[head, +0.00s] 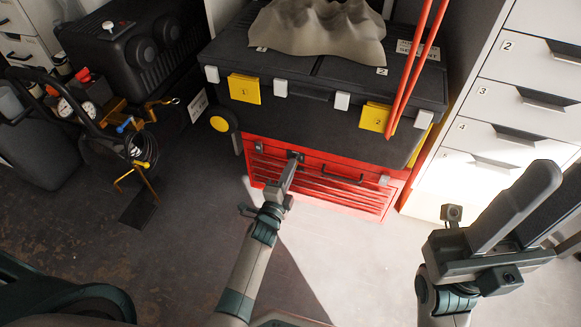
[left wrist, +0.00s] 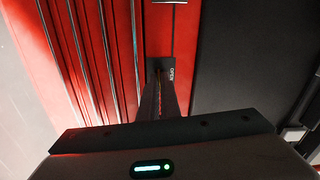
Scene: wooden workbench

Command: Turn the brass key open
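The red tool chest (head: 325,184) stands below a black case. A black lock plate (head: 296,156) sits on its front, at the upper left. In the left wrist view the plate (left wrist: 173,72) carries the word OPEN. My left gripper (head: 294,160) reaches this plate; in the left wrist view its narrow fingers (left wrist: 160,78) are nearly together at the lock, with a thin slit between them. The brass key is mostly hidden between the fingertips, and its turn angle cannot be made out. My right gripper (head: 545,185) is raised at the right, away from the chest; its finger gap is unclear.
The black case (head: 310,85) has yellow tags and a grey draped lump (head: 320,30) on top. Orange rods (head: 412,75) lean at its right. White numbered drawers (head: 510,110) stand at the right. A dark machine with hoses (head: 85,115) is at the left.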

